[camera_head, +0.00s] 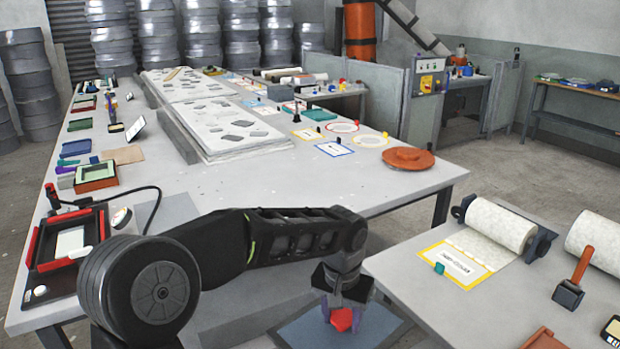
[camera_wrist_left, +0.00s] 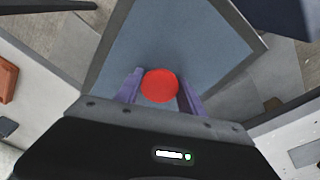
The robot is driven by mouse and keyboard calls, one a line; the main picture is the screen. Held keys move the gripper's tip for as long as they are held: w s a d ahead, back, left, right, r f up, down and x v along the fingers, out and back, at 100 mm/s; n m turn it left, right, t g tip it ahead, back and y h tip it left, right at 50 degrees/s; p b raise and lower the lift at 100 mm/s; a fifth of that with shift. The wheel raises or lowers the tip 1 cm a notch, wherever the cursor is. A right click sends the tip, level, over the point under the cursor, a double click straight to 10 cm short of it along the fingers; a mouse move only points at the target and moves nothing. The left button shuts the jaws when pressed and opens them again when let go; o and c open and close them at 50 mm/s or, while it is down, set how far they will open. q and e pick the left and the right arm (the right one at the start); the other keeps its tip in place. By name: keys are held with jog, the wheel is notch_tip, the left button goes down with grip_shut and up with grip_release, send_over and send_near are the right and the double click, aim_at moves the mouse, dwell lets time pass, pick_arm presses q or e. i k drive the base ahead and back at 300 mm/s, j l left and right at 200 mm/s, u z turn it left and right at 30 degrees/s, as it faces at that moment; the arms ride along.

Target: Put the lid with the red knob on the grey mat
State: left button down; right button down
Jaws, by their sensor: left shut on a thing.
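My left gripper (camera_head: 341,312) is shut on the red knob (camera_head: 341,320) of a flat blue-grey lid (camera_head: 372,328). The lid hangs below the gripper in the gap between the two tables, with its lower part cut off by the picture edge. In the left wrist view the red knob (camera_wrist_left: 160,86) sits between the purple fingers, and the lid (camera_wrist_left: 185,45) spreads out beneath, with a darker rim. A plain grey mat (camera_head: 178,212) lies on the big table near its front edge, partly hidden by my left arm. My right gripper is not in view.
A black tray with red handles (camera_head: 38,252) and a lamp (camera_head: 121,218) stand left of the mat. The right table (camera_head: 400,268) holds a white roll (camera_head: 497,224) and a hand roller (camera_head: 570,290).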

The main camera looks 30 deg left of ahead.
aim_at(168, 218)
jog(key=i+j+u, duration=0.3)
jog(key=i, duration=0.25)
jog(key=i+j+u, duration=0.3)
jog(key=i, duration=0.25)
jog(key=i+u, duration=0.3)
jog(key=i, duration=0.25)
jog(key=i+j, duration=0.45)
